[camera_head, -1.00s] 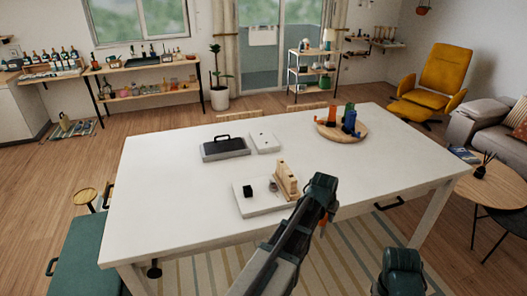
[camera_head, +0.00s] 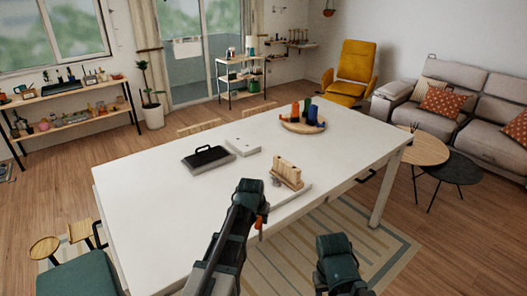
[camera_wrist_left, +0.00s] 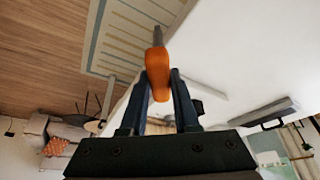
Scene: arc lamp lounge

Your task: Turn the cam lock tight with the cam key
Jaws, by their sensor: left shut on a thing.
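My left gripper (camera_head: 255,200) is over the near side of the white table, shut on an orange-handled tool, likely the cam key. Its orange handle (camera_wrist_left: 157,72) shows between the fingers in the left wrist view, with a grey shaft beyond. A pale wooden notched block (camera_head: 288,173) stands on a white board (camera_head: 293,195) just beyond and right of my gripper. The cam lock cannot be made out clearly; my left wrist hides part of the board. The key is apart from the block. My right arm shows at bottom right, its fingers hidden.
On the white table (camera_head: 150,215) are a dark case with a handle (camera_head: 208,159), a flat white box (camera_head: 243,147), and a round wooden tray (camera_head: 303,128) with coloured items. Table space left of my gripper is bare. A green-topped bench (camera_head: 80,268) stands at the near left.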

